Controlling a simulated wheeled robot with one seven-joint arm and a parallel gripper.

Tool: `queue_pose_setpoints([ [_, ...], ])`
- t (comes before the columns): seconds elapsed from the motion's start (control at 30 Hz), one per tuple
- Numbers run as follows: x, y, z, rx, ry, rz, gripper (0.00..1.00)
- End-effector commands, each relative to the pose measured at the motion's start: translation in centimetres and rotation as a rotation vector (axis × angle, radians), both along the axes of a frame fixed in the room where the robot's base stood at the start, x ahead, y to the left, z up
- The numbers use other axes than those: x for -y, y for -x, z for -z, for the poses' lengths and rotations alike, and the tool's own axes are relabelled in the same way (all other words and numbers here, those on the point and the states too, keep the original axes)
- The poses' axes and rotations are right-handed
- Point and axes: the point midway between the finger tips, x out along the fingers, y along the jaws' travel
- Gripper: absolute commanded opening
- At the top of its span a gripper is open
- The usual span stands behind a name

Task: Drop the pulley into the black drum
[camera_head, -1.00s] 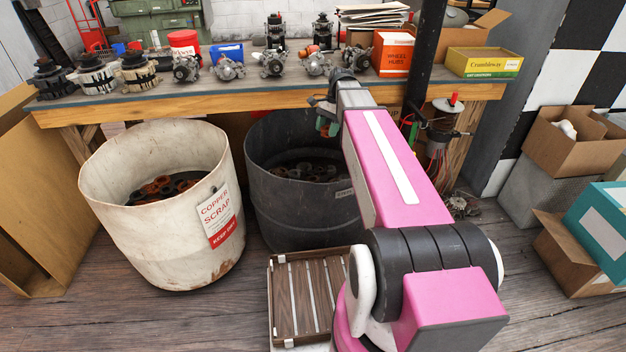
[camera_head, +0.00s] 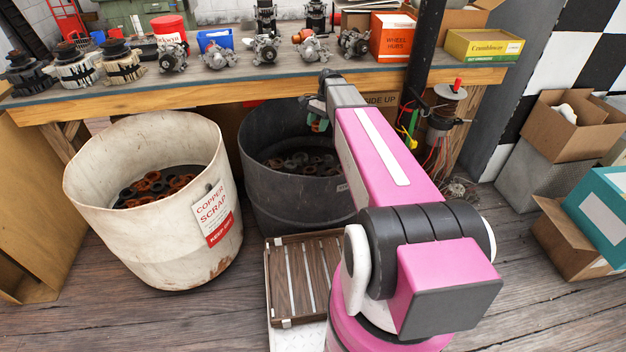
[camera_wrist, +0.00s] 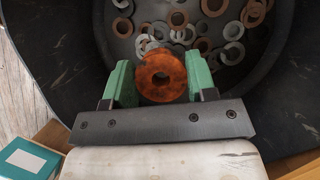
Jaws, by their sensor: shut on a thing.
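The black drum (camera_head: 285,205) stands under the workbench's front edge, right of the white drum. Its dark wall (camera_wrist: 55,50) surrounds my gripper in the wrist view, with loose rings and discs on its floor. My gripper (camera_head: 318,115) is over the drum's opening in the head view. In the wrist view its green fingers (camera_wrist: 160,66) are shut on the pulley (camera_wrist: 162,80), a rusty orange round piece with a dark centre hole. The pulley is above the scrap inside the drum's outline. In the head view the pulley cannot be made out.
A white drum marked copper scrap (camera_head: 150,235) stands close at left. The workbench (camera_head: 200,98) behind carries several alternators and boxes. A slatted wooden crate (camera_head: 305,285) lies in front of the black drum. Cardboard boxes (camera_head: 570,125) stand at right.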

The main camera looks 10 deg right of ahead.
Motion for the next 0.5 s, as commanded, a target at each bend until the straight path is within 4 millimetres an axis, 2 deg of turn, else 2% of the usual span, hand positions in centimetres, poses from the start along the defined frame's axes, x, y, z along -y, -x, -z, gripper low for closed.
queue_pose_setpoints([
  [0.23, 0.0, 0.0, 2.5, -0.001, 0.0, -0.001, 0.23],
  [0.5, 0.0, 0.0, 2.9, 0.0, 0.0, -0.001, 0.23],
])
